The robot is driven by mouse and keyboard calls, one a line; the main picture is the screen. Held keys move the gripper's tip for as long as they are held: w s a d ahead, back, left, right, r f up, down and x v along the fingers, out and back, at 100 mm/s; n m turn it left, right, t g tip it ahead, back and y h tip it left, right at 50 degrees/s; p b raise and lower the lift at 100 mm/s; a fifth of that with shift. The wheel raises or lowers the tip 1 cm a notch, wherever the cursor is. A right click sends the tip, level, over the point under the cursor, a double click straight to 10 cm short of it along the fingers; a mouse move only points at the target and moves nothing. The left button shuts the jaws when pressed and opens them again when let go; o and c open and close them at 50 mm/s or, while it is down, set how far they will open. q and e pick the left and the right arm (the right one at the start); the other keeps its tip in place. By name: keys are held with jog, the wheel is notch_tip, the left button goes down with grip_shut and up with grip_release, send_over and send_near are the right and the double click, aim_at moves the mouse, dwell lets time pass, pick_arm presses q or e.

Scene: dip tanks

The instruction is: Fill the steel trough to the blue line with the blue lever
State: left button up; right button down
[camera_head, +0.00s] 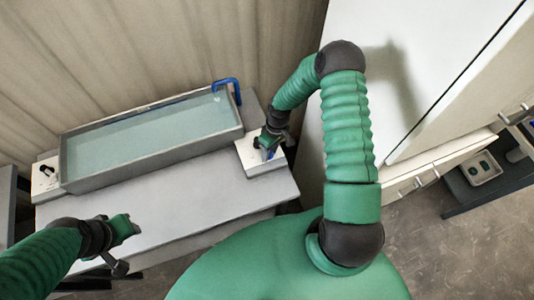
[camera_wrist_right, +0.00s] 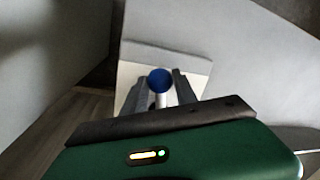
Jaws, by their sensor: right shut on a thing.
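The steel trough (camera_head: 150,165) is a long grey tank on the bench, holding pale greenish water (camera_head: 150,137). A blue spout (camera_head: 228,84) bends over its right end. The blue lever (camera_wrist_right: 160,80) shows in the right wrist view as a round blue knob on a pale stem. It stands on a white box (camera_head: 262,163) beside the trough's right end. My right gripper (camera_head: 268,149) is shut on the lever, its fingers on both sides of it. My left gripper (camera_head: 134,226) is above the bench's front left; its finger gap is unclear.
A white box with a black knob (camera_head: 45,170) stands at the trough's left end. The grey bench top (camera_head: 210,190) in front of the trough is clear. A beige curtain hangs behind. A white cabinet (camera_head: 420,60) stands to the right, with a dark rack beyond it.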

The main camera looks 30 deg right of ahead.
jog(key=d+n, duration=0.1)
jog(key=w+d+n+b, duration=0.1)
jog(key=n, duration=0.1)
jog(key=shift+w+d, duration=0.1)
jog(key=shift+d, duration=0.2)
jog(key=shift+w+d+r+n+g+b, duration=0.15)
jog(key=shift+d+n+g+b, duration=0.25)
jog(key=shift+n, duration=0.6)
jog(key=shift+h, duration=0.3)
jog(key=c, duration=1.2)
grip_release()
jog(key=shift+o, duration=1)
notch_tip(320, 180, up, 16)
jog(key=w+d+b, duration=0.2)
jog(key=shift+d+b, duration=0.3)
jog(key=shift+b, duration=0.05)
jog(key=shift+r, duration=0.1)
